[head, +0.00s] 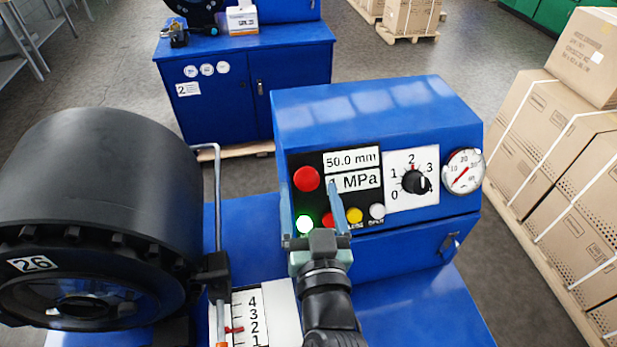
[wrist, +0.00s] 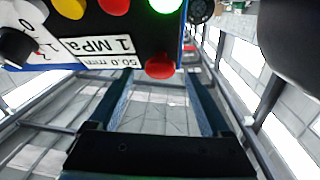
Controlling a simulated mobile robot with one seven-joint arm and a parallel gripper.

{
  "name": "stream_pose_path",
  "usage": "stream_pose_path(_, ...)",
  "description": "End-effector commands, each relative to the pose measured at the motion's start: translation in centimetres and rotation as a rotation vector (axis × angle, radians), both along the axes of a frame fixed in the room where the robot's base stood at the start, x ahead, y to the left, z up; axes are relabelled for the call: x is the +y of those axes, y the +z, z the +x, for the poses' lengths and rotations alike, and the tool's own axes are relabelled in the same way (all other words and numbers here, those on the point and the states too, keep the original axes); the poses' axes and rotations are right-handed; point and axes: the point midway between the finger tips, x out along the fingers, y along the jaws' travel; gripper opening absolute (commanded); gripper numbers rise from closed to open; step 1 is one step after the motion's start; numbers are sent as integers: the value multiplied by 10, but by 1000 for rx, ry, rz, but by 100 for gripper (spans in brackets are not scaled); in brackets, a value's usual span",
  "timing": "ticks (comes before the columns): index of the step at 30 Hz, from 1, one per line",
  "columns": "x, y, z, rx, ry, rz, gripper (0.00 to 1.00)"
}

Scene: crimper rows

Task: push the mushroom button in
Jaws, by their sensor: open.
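The red mushroom button (head: 307,178) is at the upper left of the black panel on the blue control box, left of the displays. In the wrist view the mushroom button (wrist: 160,67) shows at the panel's edge, between the fingertips in the picture. My gripper (head: 309,189) is open and empty in front of the panel, its fingers pointing at it. In the wrist view both fingers of my gripper (wrist: 159,80) are spread apart. I cannot tell how far the tips are from the button, and no contact is visible.
Below sit a lit green button (head: 304,224), a smaller red one, a yellow button (head: 354,215) and a white one. A rotary knob (head: 415,182) and gauge (head: 463,172) are to the right. A large black crimper head (head: 100,190) stands left, beside a lever rod (head: 218,190).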

Motion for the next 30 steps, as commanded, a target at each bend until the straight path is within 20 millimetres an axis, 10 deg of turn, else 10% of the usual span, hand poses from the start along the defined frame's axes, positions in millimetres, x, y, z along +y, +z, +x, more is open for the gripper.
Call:
stream_pose_path(16, 2, 0, 19, 0, 1, -1, 82)
stream_pose_path(30, 2, 0, 19, 0, 1, 0, 0)
